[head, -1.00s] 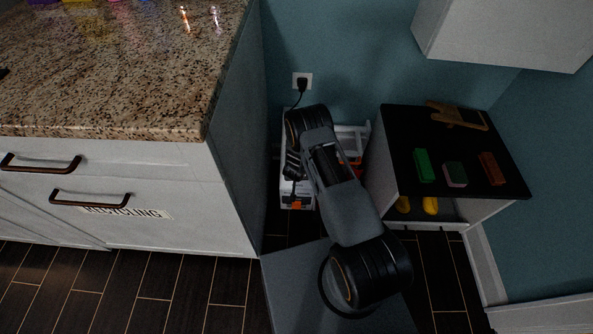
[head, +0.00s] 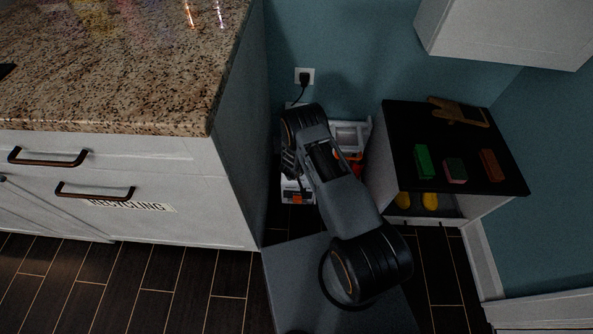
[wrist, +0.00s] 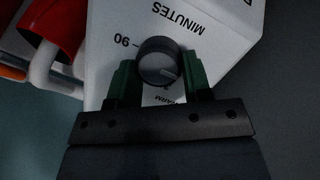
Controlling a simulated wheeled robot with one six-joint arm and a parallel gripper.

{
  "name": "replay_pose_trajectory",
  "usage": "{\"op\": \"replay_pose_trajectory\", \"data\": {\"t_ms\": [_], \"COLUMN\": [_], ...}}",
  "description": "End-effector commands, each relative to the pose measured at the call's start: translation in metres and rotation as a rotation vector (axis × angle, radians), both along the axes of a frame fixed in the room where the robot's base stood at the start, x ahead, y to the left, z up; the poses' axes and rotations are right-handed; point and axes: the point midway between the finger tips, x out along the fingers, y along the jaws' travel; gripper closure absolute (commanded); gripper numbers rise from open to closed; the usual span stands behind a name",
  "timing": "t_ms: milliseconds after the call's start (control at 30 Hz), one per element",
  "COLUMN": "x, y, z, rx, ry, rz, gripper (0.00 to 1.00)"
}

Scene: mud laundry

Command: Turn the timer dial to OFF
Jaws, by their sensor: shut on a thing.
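The timer dial (wrist: 158,62) is a round dark knob with a grey face and a pale pointer mark. It stands on a white panel (wrist: 220,40) printed with "MINUTES" and "90", which appear upside down in the wrist view. My gripper (wrist: 160,75) has its two green fingers on either side of the dial and is shut on it. The pointer mark aims toward the lower right of the picture. No OFF label is readable. In the head view my arm hides the dial and my fingers.
A red object (wrist: 62,25) and a white curved part (wrist: 42,68) lie left of the panel. The counter cabinet (head: 235,150) stands left of my arm. A black-topped shelf unit (head: 400,140) with coloured blocks stands right. A power outlet (head: 304,76) is on the wall behind.

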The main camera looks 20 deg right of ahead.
Motion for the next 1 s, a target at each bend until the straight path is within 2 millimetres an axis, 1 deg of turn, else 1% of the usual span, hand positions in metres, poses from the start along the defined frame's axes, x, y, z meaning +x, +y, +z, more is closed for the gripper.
{"op": "replay_pose_trajectory", "data": {"t_ms": [33, 367, 400, 633, 867, 1000], "x": [0.003, 0.003, 0.003, 0.001, 0.0, -0.003], "y": [0.004, 0.004, 0.004, -0.001, -0.003, 0.001], "z": [0.001, 0.001, 0.001, 0.001, 0.001, 0.011], "rx": [0.001, 0.001, 0.001, 0.001, 0.0, -0.001], "ry": [-0.004, -0.003, -0.003, -0.001, -0.001, -0.001], "rz": [0.013, 0.013, 0.013, 0.002, -0.001, 0.0], "gripper": [0.79, 0.79, 0.51, 0.29, 0.29, 0.29]}}
